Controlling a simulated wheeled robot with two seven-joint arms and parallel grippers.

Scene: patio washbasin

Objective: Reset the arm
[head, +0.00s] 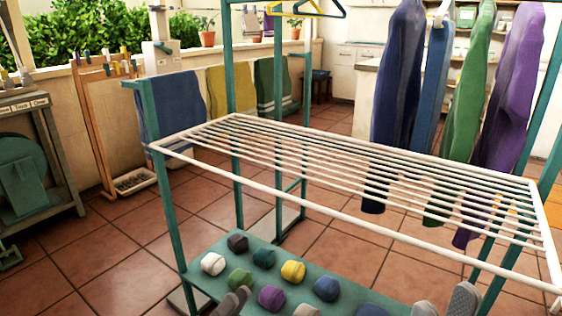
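A white drying rack (330,215) with parallel bars lies level across the middle of the view. It is held by a green frame (168,215), and its bars are bare. Below it is a green shelf (205,275) with several rolled, ball-like items, including a yellow one (293,271) and a white one (213,263).
Long garments, including a purple one (510,90), hang at the right, past the rack. Towels (170,105) hang at the left rear. A wooden stand (90,130) is at the left. Tiled floor (110,250) is open between.

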